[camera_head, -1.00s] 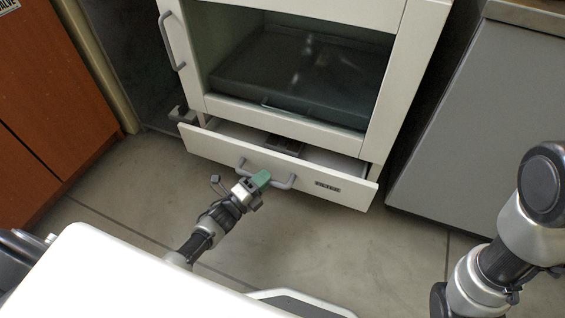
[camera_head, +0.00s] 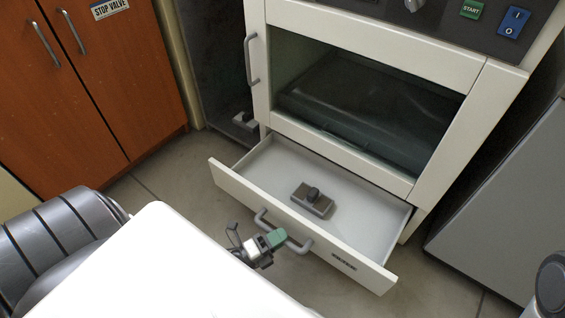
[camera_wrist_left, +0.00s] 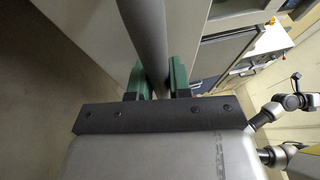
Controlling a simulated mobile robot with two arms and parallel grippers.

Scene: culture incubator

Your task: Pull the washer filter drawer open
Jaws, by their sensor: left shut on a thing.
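The white filter drawer (camera_head: 240,190) at the bottom of the washer (camera_head: 445,140) stands well open, and its pale inside shows. A grey-brown block with a dark knob (camera_head: 312,200) sits in the drawer. The drawer's grey bar handle (camera_head: 299,247) is on its front. My left gripper (camera_head: 277,237) is shut on the handle, with green fingertips around the bar. In the left wrist view the grey handle bar (camera_wrist_left: 146,35) runs between the two green fingers (camera_wrist_left: 156,78). Part of my right arm shows at the lower right edge; its gripper is out of view.
A grey cabinet (camera_head: 505,200) stands to the right of the washer. An orange-brown cabinet (camera_head: 110,80) with a STOP VALVE sign is at the left. The washer's glass window (camera_head: 370,105) is above the drawer. Open floor (camera_head: 165,170) shows to the left of the drawer.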

